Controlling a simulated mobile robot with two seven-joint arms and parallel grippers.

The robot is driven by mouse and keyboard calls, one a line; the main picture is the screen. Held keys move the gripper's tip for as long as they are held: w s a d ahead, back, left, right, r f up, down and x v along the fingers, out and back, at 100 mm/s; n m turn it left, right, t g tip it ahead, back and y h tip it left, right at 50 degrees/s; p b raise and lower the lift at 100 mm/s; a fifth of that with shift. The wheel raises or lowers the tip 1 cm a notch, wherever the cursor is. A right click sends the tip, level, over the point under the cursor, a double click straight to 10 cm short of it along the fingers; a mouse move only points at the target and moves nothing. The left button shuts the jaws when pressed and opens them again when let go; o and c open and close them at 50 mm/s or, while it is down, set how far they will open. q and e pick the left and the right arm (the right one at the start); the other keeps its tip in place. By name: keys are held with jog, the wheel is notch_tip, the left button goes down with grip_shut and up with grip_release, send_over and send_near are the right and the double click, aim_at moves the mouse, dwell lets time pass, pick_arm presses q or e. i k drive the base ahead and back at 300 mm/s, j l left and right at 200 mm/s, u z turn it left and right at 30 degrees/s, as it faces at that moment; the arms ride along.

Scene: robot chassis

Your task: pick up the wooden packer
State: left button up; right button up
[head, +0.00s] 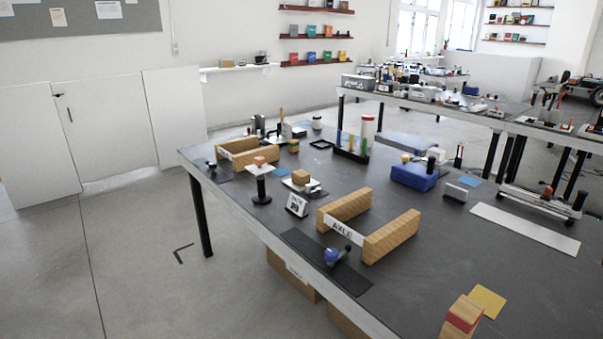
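Neither of my grippers is in the head view. Several wooden pieces could be the wooden packer, and I cannot tell which one is. A wooden block with a red band (460,318) stands at the table's near right, cut off by the bottom edge of the picture. A small wooden block (301,177) sits on a white and dark device near the table's left edge. Another small block (293,146), wooden with some green, is farther back. A large U-shaped wooden frame with a white label (391,236) lies mid-table, and a similar wooden frame (236,153) is at the far left corner.
The dark table (430,275) has clear room at its near middle. A dark mat with a blue-knobbed tool (333,256) lies at the left edge. A blue case (414,177), a white strip (525,228) and a yellow square (488,301) are also on it. Floor is open left.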

aim_at(302, 178)
jog(key=i+j+z, duration=0.1)
jog(key=i+j, duration=0.2)
jog(key=i+j+z, duration=0.1)
jog(key=i+j, duration=0.25)
jog(key=j, duration=0.15)
jog(key=i+j+z, duration=0.15)
jog(key=i+j, duration=0.15)
jog(key=j, duration=0.15)
jog(key=i+j+z, duration=0.1)
jog(key=i+j, duration=0.15)
jog(key=j, duration=0.25)
